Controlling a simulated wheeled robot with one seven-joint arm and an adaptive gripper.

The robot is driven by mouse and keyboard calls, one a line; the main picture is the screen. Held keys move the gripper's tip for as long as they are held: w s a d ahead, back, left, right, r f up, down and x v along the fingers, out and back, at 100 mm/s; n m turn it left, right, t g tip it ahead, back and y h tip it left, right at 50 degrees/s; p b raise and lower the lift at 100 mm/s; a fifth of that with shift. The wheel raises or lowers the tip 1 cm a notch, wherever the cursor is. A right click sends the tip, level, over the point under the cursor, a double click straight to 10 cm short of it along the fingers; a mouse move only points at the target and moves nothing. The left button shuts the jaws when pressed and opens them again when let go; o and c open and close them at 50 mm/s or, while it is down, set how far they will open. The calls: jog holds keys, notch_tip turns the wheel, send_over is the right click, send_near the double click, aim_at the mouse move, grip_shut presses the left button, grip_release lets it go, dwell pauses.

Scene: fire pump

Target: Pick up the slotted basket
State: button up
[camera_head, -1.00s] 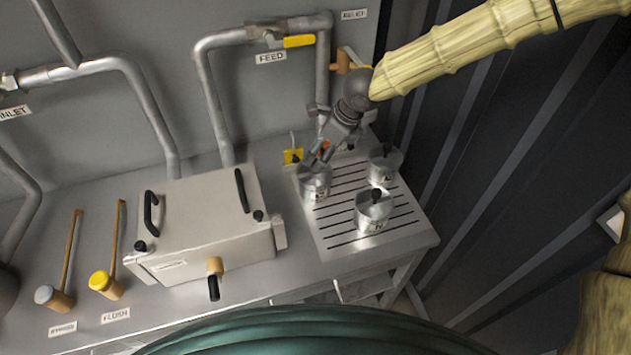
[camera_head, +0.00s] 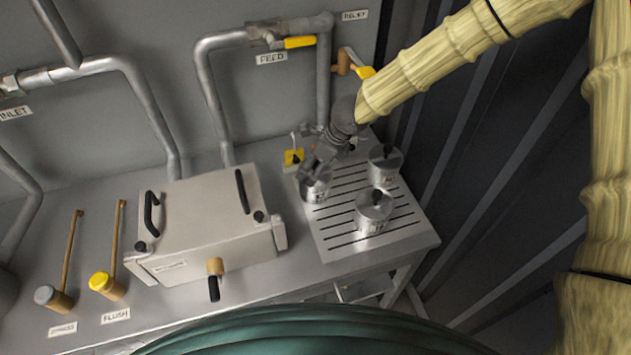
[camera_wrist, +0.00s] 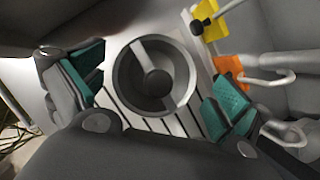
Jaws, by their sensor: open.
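Three small metal baskets with black knobs and labels stand on the slotted draining plate (camera_head: 345,233): a left one (camera_head: 318,192), a front one (camera_head: 373,212) and a right one (camera_head: 385,168). The labels are too small to read, so I cannot tell which is the slotted basket. My gripper (camera_head: 314,169) is just above the left basket and partly hides its top. In the wrist view, a round basket (camera_wrist: 126,80) with a crossbar and a dark central knob lies between the teal pads of my open gripper (camera_wrist: 160,90). The pads do not visibly touch it.
A yellow block with a black knob (camera_head: 293,157) stands just behind the left basket. A big metal box (camera_head: 205,222) with black handles is to the left. Pipes (camera_head: 324,90) run up the back wall.

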aim_at(311, 171)
jog(key=shift+x, duration=2.1)
jog(key=shift+s, duration=0.1)
jog(key=c, duration=0.9)
